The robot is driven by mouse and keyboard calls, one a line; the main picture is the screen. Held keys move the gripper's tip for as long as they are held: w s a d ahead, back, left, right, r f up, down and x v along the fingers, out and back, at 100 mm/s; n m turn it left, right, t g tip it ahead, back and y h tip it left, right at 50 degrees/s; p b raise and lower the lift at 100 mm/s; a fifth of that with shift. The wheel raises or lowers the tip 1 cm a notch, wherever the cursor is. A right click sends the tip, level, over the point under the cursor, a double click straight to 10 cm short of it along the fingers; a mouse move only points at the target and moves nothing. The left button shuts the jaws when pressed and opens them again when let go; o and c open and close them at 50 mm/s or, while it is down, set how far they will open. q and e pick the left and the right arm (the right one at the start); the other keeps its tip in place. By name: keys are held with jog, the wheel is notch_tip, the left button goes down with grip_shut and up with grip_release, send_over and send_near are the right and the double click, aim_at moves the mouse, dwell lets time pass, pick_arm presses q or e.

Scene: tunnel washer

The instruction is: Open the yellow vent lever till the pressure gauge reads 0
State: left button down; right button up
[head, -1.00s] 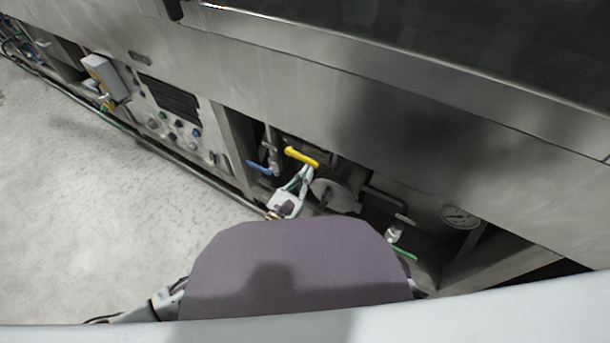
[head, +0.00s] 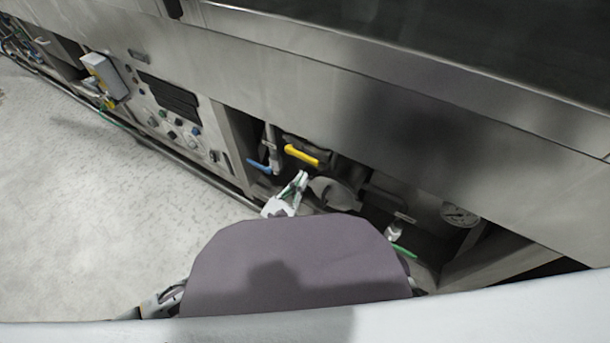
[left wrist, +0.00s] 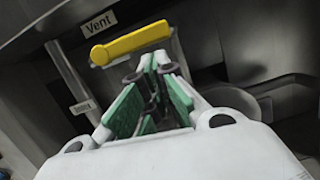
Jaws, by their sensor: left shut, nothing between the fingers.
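The yellow vent lever (head: 301,155) lies slanted in the recess under the machine's steel panel. In the left wrist view the lever (left wrist: 132,43) runs left to right below a label reading "Vent" (left wrist: 99,23). My left gripper (head: 302,176) is shut and empty just below the lever, with a gap between them in the head view. Its green-padded fingers (left wrist: 150,64) point toward the lever in the left wrist view. The pressure gauge (head: 459,215) is on the right of the recess, too small to read. My right gripper is not in view.
A blue lever (head: 259,167) hangs left of the yellow one. A green lever (head: 404,251) is lower right. A round grey body (head: 331,193) stands close right of my left gripper. The floor (head: 110,190) at left is clear.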

pick_arm(q)
jog(key=v, duration=0.8)
jog(key=shift+s+a, duration=0.25)
jog(key=shift+s, duration=0.05)
dwell(0.5)
